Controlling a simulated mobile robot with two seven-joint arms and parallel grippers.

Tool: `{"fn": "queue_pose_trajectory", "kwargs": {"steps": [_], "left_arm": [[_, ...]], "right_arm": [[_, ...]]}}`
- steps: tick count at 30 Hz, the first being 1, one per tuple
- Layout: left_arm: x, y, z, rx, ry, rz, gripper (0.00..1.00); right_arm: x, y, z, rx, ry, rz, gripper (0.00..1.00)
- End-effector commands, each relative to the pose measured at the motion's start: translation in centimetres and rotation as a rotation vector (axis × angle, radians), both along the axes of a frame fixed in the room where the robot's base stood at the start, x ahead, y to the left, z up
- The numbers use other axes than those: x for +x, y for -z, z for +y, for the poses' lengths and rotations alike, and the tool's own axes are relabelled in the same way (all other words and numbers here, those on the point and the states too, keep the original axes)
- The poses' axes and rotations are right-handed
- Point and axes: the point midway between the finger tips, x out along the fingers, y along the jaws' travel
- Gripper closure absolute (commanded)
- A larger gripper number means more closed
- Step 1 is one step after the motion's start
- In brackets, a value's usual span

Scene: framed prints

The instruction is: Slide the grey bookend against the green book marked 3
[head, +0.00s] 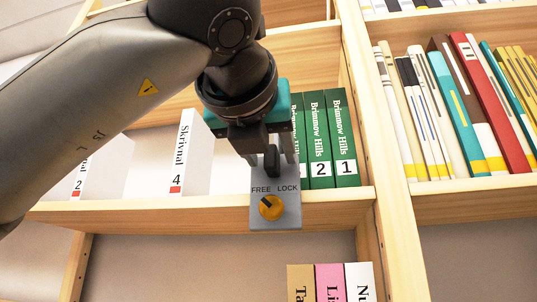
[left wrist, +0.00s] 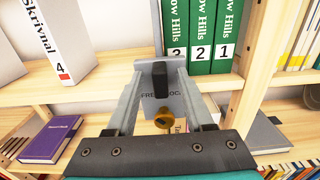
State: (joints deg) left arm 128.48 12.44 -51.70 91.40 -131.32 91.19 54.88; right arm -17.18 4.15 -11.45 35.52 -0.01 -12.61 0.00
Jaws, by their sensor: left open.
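The grey bookend (head: 289,214) stands at the shelf's front edge, its front plate marked FREE and LOCK. Its orange knob (head: 271,207) has a dark pointer turned up-left, toward FREE. A black handle (left wrist: 159,79) sticks out above the knob. My left gripper (left wrist: 156,92) is open, its fingers on either side of the handle. The green book marked 3 (left wrist: 176,35) stands upright just right of the bookend; in the head view my gripper partly hides it. Whether they touch I cannot tell. Green books 2 (head: 319,140) and 1 (head: 344,140) stand beside it.
White Skrivnal books marked 4 (head: 191,150) and 2 (head: 105,165) stand left on the same shelf, with free room between book 4 and the bookend. A wooden upright (head: 378,110) bounds the right side. Books (head: 330,282) stand on the shelf below.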

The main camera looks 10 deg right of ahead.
Motion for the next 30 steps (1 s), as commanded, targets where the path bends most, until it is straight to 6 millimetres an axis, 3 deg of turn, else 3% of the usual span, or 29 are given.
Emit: {"fn": "queue_pose_trajectory", "kwargs": {"steps": [5,18,24,30], "left_arm": [[-2.4,0.2,0.8,-0.002,0.001,-0.006,0.47],[-11.9,0.2,3.9,-0.001,0.001,-0.004,0.47],[-13.9,0.0,4.5,-0.002,0.001,-0.003,0.47],[-14.3,0.0,4.7,-0.001,0.000,-0.001,0.47]], "right_arm": [[0.0,1.3,-0.3,-0.003,-0.002,0.000,0.50],[0.0,4.4,-0.6,-0.008,-0.002,0.000,0.50],[0.0,4.8,-0.6,-0.008,-0.002,0.000,0.50],[0.0,4.8,-0.6,-0.008,-0.002,0.000,0.50]]}}
